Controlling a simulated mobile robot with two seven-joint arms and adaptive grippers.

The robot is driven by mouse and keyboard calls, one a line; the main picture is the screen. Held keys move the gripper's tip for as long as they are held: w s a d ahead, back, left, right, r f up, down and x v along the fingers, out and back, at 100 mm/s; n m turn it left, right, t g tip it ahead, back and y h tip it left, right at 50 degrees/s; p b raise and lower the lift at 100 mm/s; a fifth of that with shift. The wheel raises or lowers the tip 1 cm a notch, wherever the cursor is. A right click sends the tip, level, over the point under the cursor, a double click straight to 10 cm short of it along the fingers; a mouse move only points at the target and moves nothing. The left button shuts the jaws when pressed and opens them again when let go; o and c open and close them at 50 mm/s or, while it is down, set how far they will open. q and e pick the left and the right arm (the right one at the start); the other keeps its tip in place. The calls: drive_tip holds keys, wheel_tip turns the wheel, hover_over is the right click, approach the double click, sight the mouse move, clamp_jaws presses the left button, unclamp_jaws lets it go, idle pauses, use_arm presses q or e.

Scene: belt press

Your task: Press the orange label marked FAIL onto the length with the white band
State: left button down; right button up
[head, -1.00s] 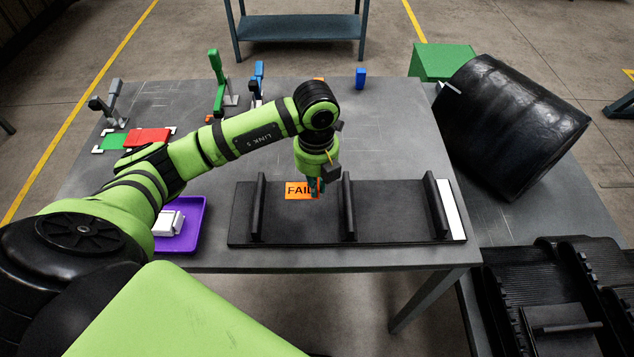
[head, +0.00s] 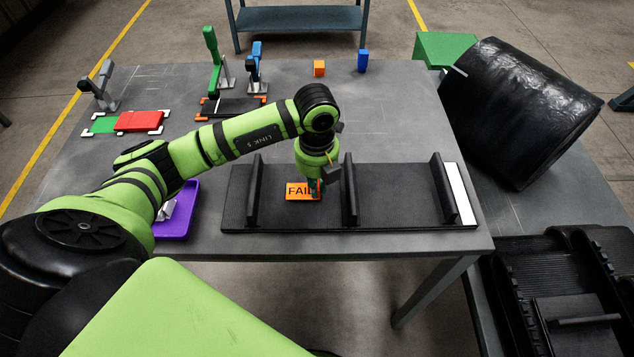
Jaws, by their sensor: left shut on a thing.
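The black belt length with the white band (head: 459,194) lies flat near the table's front edge. The band is at its right end, and three upright black cleats (head: 350,190) cross it. The orange label marked FAIL (head: 297,191) shows over the bay between the left and middle cleats. My left gripper (head: 317,188) points down, shut on the label's right edge and covering part of its last letter. I cannot tell whether the label touches the belt. My right gripper is out of view.
A purple tray (head: 187,222) with white pieces stands left of the belt. Green and blue toggle presses (head: 215,55), an orange block (head: 319,68) and a blue block (head: 363,61) are farther back.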

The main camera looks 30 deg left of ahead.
use_arm(q)
drive_tip(key=shift+f+b, duration=0.4)
idle(0.8)
idle(0.4)
drive_tip(key=c, duration=1.3)
unclamp_jaws()
drive_tip(key=shift+o, duration=0.2)
drive_tip(key=shift+r, duration=0.15)
wheel_tip(320, 180, up, 12)
